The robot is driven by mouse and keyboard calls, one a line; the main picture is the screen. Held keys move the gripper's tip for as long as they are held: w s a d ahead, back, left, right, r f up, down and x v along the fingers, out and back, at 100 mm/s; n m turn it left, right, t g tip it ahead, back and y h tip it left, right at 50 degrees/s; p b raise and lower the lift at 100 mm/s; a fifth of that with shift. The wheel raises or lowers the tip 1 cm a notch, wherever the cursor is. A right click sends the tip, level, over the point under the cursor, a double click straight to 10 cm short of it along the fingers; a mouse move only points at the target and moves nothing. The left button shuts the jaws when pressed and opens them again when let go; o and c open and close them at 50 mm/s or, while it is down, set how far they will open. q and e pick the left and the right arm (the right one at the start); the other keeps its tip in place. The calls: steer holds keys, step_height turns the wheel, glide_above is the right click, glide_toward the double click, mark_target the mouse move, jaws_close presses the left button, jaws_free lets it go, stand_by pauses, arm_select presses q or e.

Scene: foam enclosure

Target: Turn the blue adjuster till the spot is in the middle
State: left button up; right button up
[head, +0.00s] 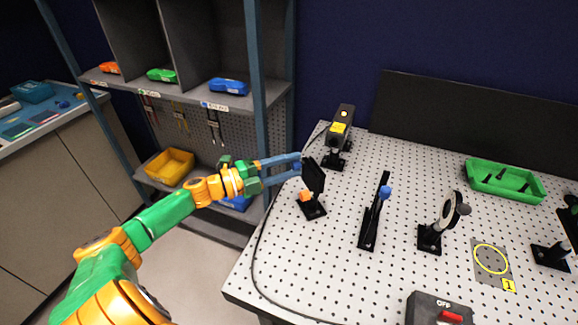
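A black mirror mount (313,178) stands on the pegboard table, with an orange knob (305,196) low on its left side. My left gripper (298,164) is at the mount's upper left, its two blue fingers pointing right. The fingertips are a little apart; a small blue part seems to sit between them, but I cannot tell whether they grip it. A second post (374,215) to the right carries a blue knob (385,192). I make out no light spot. My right gripper is not in view.
A black laser box (341,122) with a yellow label stands behind. A round optic (449,210), a yellow-ringed plate (491,259), a green tray (505,180) and an OFF box (438,309) are to the right. A shelf post (257,70) rises behind my arm.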

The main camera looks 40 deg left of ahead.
arm_select(q)
steer(key=shift+o, duration=0.7)
steer(key=shift+s+a+f, duration=0.1)
steer(key=shift+s+a, duration=0.05)
steer(key=shift+s, duration=0.05)
steer(key=v, duration=0.6)
steer(key=shift+s+a, duration=0.2)
steer(key=shift+s, duration=0.05)
